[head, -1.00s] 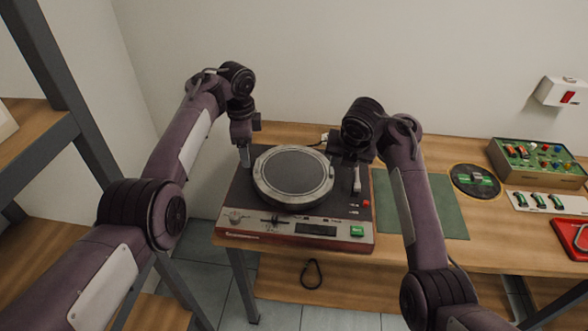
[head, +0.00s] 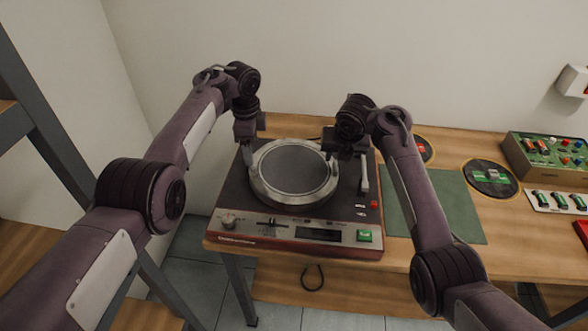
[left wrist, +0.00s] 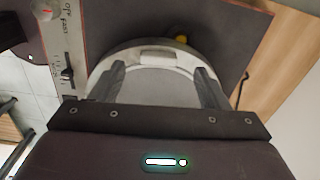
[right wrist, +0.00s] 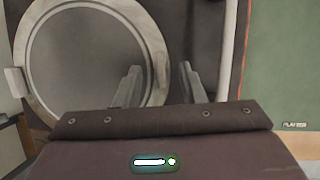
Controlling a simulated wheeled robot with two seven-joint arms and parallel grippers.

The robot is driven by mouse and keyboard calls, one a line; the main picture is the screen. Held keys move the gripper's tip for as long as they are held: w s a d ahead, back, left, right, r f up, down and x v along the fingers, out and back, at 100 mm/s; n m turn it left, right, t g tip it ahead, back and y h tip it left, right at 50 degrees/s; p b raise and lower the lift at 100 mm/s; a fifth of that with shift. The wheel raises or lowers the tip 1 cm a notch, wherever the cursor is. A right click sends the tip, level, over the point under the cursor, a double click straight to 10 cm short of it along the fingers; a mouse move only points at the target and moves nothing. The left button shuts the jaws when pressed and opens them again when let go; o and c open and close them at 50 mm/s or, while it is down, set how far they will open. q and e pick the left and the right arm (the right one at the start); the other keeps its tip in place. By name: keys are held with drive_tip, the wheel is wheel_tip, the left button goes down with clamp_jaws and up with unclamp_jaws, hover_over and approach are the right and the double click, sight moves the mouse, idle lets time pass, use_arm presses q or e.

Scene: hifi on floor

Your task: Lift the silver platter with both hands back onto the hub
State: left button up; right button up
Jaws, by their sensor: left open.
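The silver platter (head: 293,201) is round with a pale metal rim and a grey centre. It lies over the turntable deck (head: 228,195); the hub is hidden beneath it. In the left wrist view the platter's rim (left wrist: 178,58) has a pale block on it. My left gripper (head: 250,150) is above the platter's left edge; its fingers (left wrist: 160,80) are spread, with nothing clasped. My right gripper (head: 332,155) is at the platter's upper right edge; its fingers (right wrist: 160,70) are apart near the rim, with deck showing between them. Any contact is unclear.
The tonearm (head: 364,175) stands right of the platter, close to my right gripper. A green mat (head: 455,210) lies right of the deck. A dark round tray (head: 490,193) and a green parts box (head: 545,160) are further right. A shelf frame (head: 40,130) stands at left.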

sight(335, 162)
use_arm(q)
wheel_tip(335, 162, down, 2)
drive_tip(key=shift+s+f, duration=0.1)
drive_tip(key=shift+f, duration=0.05)
use_arm(e)
drive_tip(key=shift+x, duration=1.05)
use_arm(q)
drive_tip(key=shift+f, duration=0.75)
use_arm(e)
drive_tip(key=shift+x, duration=0.85)
drive_tip(key=shift+s, duration=0.1)
use_arm(q)
drive_tip(key=shift+c, duration=0.3)
use_arm(e)
drive_tip(key=shift+r, duration=0.1)
drive_tip(key=shift+c, duration=0.3)
use_arm(q)
drive_tip(key=c, duration=0.7)
use_arm(e)
drive_tip(key=c, duration=0.7)
use_arm(q)
clamp_jaws()
use_arm(e)
clamp_jaws()
use_arm(q)
drive_tip(key=shift+r, duration=0.15)
